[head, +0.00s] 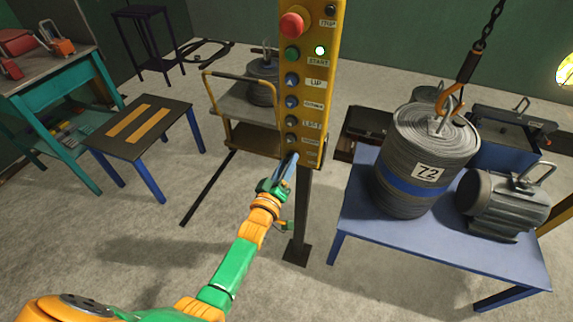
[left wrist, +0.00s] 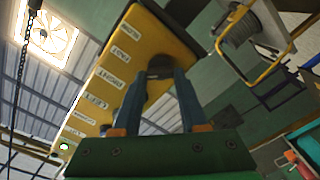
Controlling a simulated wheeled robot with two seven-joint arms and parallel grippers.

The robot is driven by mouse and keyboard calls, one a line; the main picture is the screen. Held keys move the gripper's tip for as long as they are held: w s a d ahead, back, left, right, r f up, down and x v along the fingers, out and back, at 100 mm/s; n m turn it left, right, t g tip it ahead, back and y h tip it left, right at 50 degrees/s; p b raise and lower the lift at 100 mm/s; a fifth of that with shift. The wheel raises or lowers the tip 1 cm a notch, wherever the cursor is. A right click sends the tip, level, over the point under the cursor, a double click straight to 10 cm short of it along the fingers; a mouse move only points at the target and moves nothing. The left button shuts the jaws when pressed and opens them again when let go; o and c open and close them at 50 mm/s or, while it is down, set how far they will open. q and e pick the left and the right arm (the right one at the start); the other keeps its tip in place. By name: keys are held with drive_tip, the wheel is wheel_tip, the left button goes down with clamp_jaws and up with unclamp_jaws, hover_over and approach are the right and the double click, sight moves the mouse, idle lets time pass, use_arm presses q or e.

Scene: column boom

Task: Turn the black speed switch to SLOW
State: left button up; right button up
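The yellow control panel (head: 315,110) stands upright on a post in the head view, with a column of labelled controls. A dark round knob (head: 291,138) is lowest in that column; its label is too small to read. I take it for the black speed switch, whose setting I cannot make out. In the left wrist view a dark round knob (left wrist: 160,67) shows at the panel face, between my left gripper's fingertips (left wrist: 165,75). My left gripper (head: 291,158) has its fingers apart, pointing up at the panel's lower end. I cannot tell whether they touch the knob. My right gripper is not in view.
A red stop button (head: 292,26), a green START button (head: 292,54) and a lit lamp (head: 320,50) are higher on the panel. A blue table (head: 365,230) with a coil weight (head: 400,160) marked 72 and a motor (head: 505,205) stands right.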

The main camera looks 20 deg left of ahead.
use_arm(q)
clamp_jaws()
drive_tip(key=m, duration=1.1)
drive_tip(key=shift+d+f+m+b, duration=0.15)
drive_tip(key=shift+m+b, duration=0.15)
drive_tip(key=shift+m, duration=0.3)
drive_tip(key=o, duration=0.9)
unclamp_jaws()
drive_tip(key=shift+c, duration=0.2)
